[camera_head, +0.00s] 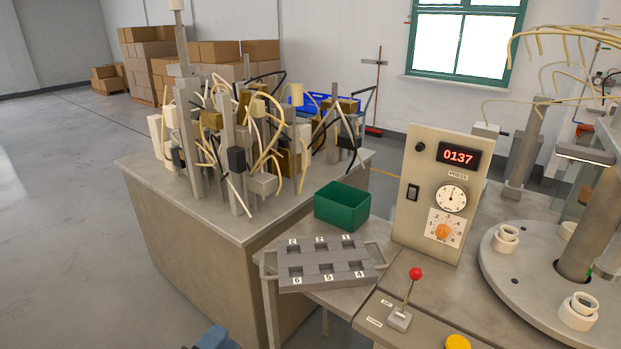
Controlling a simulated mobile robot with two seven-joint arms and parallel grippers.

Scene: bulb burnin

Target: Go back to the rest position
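A blue part of my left gripper or arm (213,339) shows at the bottom edge, left of centre. Its fingertips are not clearly visible, so I cannot tell whether it is open or shut. It is low in front of the workbench, apart from the things on the tables. My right gripper is out of view. The grey numbered rack (324,282) lies on a small side table, and its square pockets look empty.
A green bin (342,206) stands behind the rack. A control panel (436,190) reads 0137. A red-knobbed lever (411,290) and a yellow button (458,342) are in front. A round turntable (505,270) carries white sockets.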

